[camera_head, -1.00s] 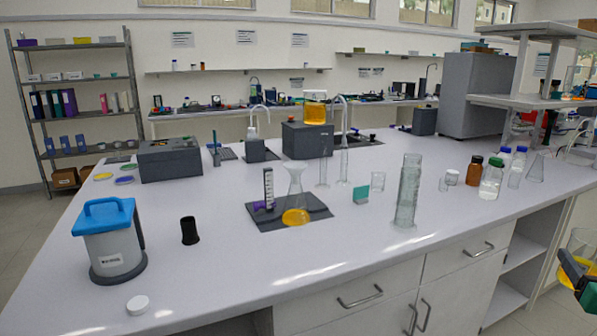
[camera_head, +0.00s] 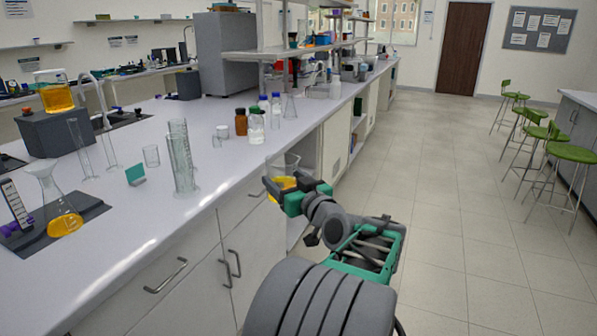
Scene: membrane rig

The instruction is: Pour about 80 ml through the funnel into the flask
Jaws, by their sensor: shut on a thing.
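My gripper (camera_head: 279,194) is shut on a clear glass beaker (camera_head: 284,164) with yellow liquid in its lower part. It holds the beaker roughly upright in front of the bench's front edge, over the aisle side. The conical flask (camera_head: 60,205) stands on a dark mat (camera_head: 88,209) at the left, with yellow liquid in its bottom. A clear flared piece, seemingly the funnel (camera_head: 41,170), sits at the flask's top; its stem cannot be made out. The gripper and beaker are well to the right of the flask, apart from it.
A tall glass cylinder (camera_head: 182,160), a teal block (camera_head: 135,175) and a small beaker (camera_head: 151,156) stand between flask and gripper. A scale stand (camera_head: 16,205) is beside the flask. Bottles (camera_head: 241,122) stand farther back. The floor aisle (camera_head: 440,210) at right is clear.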

